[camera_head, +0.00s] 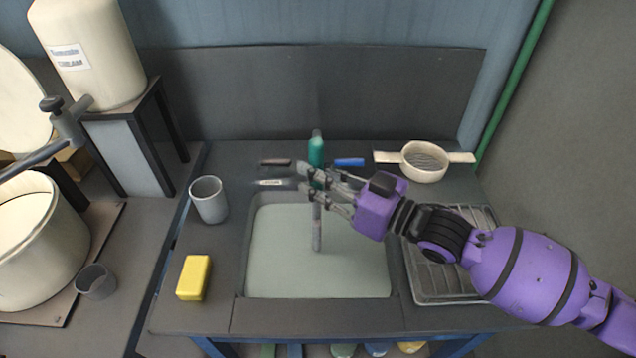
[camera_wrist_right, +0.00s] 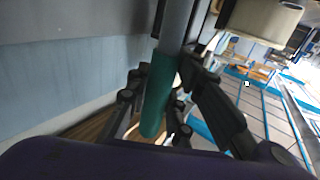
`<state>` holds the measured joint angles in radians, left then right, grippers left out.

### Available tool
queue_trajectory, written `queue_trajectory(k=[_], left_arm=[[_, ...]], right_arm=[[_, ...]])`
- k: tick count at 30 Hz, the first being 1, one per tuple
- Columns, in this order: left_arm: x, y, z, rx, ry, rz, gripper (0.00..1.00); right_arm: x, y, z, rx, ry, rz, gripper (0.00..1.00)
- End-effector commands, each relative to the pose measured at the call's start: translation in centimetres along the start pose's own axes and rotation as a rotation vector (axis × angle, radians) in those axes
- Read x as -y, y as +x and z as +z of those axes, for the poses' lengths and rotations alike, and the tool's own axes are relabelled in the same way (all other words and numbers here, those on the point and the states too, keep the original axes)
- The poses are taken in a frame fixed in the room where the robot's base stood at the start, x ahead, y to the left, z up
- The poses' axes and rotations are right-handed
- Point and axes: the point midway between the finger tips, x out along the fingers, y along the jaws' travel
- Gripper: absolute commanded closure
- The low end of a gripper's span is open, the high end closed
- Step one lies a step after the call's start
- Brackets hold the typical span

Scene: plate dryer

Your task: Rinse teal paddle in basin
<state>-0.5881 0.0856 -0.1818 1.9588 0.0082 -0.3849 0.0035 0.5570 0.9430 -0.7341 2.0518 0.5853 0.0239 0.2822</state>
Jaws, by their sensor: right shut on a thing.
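The teal paddle (camera_head: 316,150) is upright above the basin (camera_head: 268,270) in the head view, its teal end up and its grey shaft hanging down. The lower end shows over the basin's pale surface; I cannot tell whether it touches it. My right gripper (camera_head: 318,187) comes in from the right and is shut on the paddle near its middle. In the right wrist view the teal part (camera_wrist_right: 157,95) and grey shaft pass between the fingers (camera_wrist_right: 160,112). My left gripper is not in view.
A grey cup (camera_head: 208,200) and a yellow sponge (camera_head: 194,278) stand left of the basin. A drying rack (camera_head: 425,285) lies right of it, under my arm. A strainer (camera_head: 424,162) and small coloured pieces, one blue (camera_head: 349,162), lie behind. A large pot (camera_head: 40,260) stands far left.

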Motion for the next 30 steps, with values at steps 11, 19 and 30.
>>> queue_trajectory(k=[11, 19, 30], left_arm=[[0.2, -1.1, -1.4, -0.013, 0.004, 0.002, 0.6], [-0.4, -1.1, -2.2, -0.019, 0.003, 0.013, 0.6], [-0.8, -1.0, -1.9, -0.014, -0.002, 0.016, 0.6]], right_arm=[[0.0, 0.0, -4.0, -0.006, -0.008, -0.001, 1.0], [0.0, 0.0, -5.6, -0.004, -0.004, 0.0, 1.0], [0.0, 0.0, -5.5, -0.001, -0.001, -0.001, 1.0]])
